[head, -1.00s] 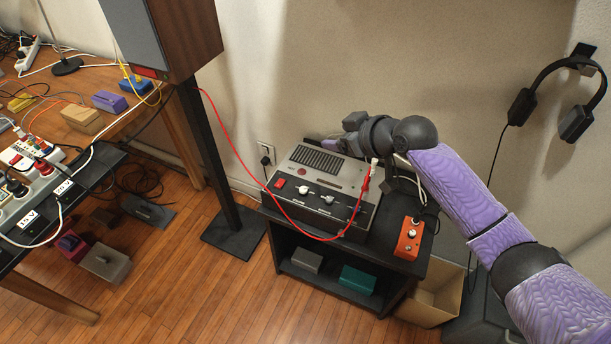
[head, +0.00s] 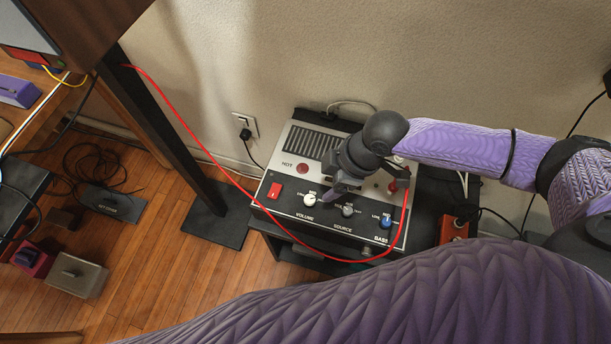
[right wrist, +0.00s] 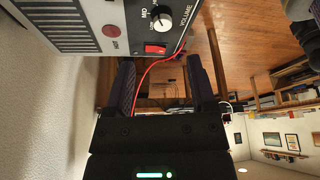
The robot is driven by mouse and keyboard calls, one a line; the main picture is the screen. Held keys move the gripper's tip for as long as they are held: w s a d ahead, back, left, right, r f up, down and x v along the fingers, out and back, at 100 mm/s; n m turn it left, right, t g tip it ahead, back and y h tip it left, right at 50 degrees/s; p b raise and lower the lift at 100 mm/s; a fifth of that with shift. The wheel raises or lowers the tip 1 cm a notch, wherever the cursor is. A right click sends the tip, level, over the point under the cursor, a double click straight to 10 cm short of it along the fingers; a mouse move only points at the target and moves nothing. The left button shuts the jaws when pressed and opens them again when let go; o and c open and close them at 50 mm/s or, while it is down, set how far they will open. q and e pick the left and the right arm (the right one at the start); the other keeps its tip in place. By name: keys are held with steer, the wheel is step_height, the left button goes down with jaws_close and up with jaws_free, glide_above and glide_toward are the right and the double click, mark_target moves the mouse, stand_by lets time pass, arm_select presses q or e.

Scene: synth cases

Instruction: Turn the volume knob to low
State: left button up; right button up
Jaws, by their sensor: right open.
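The amplifier (head: 285,215) stands on a dark cabinet, its control panel facing up and forward. Its white volume knob (head: 310,200) is at the left of the knob row, above the word VOLUME. The knob also shows at the top of the right wrist view (right wrist: 163,20), with LOW and MID printed beside it; I cannot tell its exact setting. My right gripper (head: 329,194) is over the panel, just right of the knob in the head view. In the right wrist view its two fingers (right wrist: 161,82) are apart, with no knob between them. My left gripper is not in view.
A grey source knob (head: 347,211) and blue bass knob (head: 386,221) sit right of the volume knob. A red switch (head: 275,190) is left of it. A red cable (head: 225,172) loops across the amplifier's front. A dark speaker stand (head: 170,130) rises at left.

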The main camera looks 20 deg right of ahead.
mark_target(311, 199)
steer(key=b+x, duration=0.1)
steer(key=x, duration=0.3)
steer(key=b+x, duration=0.2)
steer(key=x, duration=0.2)
steer(key=shift+s+b, duration=0.25)
steer(key=shift+b, duration=0.05)
steer(key=shift+a+f, duration=0.15)
steer(key=shift+f, duration=0.2)
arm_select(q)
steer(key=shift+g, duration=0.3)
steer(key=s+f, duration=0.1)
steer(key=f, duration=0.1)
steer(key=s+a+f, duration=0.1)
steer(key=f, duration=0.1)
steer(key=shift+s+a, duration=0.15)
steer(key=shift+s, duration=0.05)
arm_select(e)
steer(key=shift+w, duration=0.1)
steer(key=c, duration=0.6)
jaws_close()
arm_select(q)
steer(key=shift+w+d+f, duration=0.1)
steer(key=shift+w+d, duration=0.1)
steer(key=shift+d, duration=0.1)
